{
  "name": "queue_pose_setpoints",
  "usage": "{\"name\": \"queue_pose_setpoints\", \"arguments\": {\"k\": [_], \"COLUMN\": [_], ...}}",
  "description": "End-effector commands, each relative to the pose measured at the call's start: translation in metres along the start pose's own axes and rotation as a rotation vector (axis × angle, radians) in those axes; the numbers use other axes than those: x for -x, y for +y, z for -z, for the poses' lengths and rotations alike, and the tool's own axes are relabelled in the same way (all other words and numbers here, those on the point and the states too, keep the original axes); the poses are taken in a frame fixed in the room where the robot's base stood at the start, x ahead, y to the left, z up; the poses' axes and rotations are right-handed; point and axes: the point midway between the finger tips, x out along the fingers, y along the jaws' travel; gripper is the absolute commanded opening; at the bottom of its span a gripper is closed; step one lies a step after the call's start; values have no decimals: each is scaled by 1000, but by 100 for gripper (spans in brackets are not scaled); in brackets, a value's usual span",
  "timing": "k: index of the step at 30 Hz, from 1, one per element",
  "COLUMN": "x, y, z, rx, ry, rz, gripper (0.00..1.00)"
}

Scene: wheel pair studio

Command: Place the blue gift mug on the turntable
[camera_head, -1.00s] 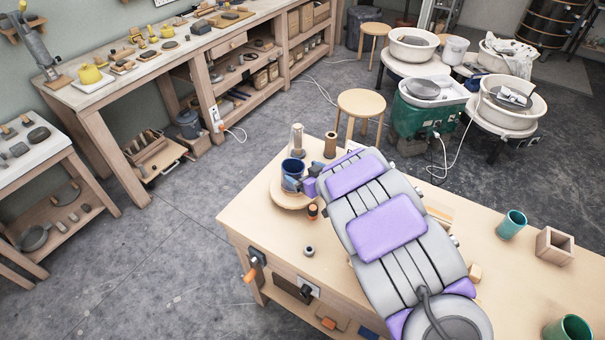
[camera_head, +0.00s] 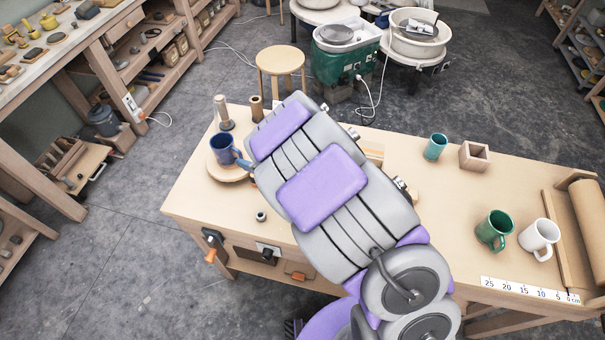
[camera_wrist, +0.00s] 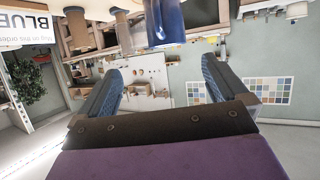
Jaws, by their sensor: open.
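The blue mug (camera_head: 222,150) stands upright on the round wooden turntable (camera_head: 216,176) at the left end of the workbench. My gripper (camera_head: 243,164) is just right of the mug in the head view, partly hidden behind my arm. In the wrist view my gripper (camera_wrist: 161,70) has its two blue-padded fingers spread, with nothing between them. The mug (camera_wrist: 167,22) shows at the top of the wrist view, beyond the fingertips and apart from them. My arm hides part of the turntable's right side.
Wooden cylinders (camera_head: 223,112) stand behind the turntable. A small grey ring (camera_head: 261,216) lies in front. A teal cup (camera_head: 436,147), a wooden box (camera_head: 474,156), a green mug (camera_head: 494,230) and a white mug (camera_head: 539,238) stand on the right of the bench (camera_head: 450,200).

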Motion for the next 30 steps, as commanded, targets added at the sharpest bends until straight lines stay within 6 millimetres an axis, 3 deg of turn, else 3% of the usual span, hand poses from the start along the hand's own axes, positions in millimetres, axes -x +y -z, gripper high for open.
{"name": "queue_pose_setpoints", "arguments": {"k": [7, 11, 16, 21, 26, 30], "x": [6, 31, 96, 175, 250, 310], "y": [10, 48, 112, 139, 129, 94], "z": [2, 10, 17, 14, 0, -17], "rx": [5, 24, 7, -85, -232, -389], "ry": [-8, -63, -218, -403, -581, -742], "rz": [-28, -160, -435, -659, -787, -817], "gripper": [100, 100, 100, 100, 100, 100]}}
